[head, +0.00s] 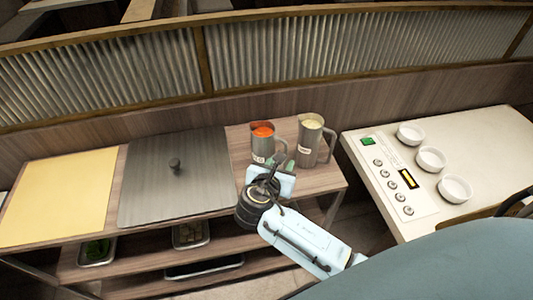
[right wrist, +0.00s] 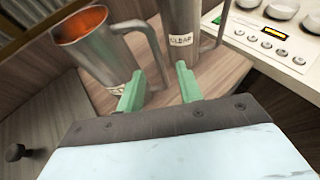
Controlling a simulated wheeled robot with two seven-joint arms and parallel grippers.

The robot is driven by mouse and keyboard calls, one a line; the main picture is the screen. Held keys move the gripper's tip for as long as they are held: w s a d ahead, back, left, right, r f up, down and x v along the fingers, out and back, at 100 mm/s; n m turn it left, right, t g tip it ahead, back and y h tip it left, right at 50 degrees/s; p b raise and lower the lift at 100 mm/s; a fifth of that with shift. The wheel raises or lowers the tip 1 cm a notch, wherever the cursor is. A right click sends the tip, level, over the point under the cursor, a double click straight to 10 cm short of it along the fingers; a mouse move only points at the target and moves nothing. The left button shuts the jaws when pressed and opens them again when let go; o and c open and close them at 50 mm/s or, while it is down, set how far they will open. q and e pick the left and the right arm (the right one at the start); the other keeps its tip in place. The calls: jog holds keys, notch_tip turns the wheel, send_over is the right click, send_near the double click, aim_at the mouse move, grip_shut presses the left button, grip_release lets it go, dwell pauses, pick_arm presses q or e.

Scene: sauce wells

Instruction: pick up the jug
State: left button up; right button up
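Two metal jugs stand upright side by side on the wooden counter. The left jug (head: 262,148) holds something orange-red; in the right wrist view this jug (right wrist: 102,55) is at upper left, its handle pointing toward my fingers. The right jug (head: 309,143) has pale contents and a handle on its right; in the right wrist view its labelled body (right wrist: 182,25) is partly cut off. My right gripper (right wrist: 160,88) is open, its green fingers either side of the left jug's handle end. In the head view this gripper (head: 279,163) is in front of the jugs. My left gripper is out of view.
A steel cover with a knob (head: 175,165) and a yellow board (head: 60,197) lie left of the jugs. On the right, a white panel unit (head: 385,185) with buttons carries three white bowls (head: 431,158). A ribbed partition (head: 300,50) stands behind.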

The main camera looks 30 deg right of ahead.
jog(key=x, duration=0.4)
jog(key=shift+w+d+r, duration=0.1)
jog(key=shift+w+d, duration=0.15)
jog(key=shift+d, duration=0.15)
grip_shut()
dwell(0.5)
jog(key=shift+r, duration=0.1)
dwell(0.4)
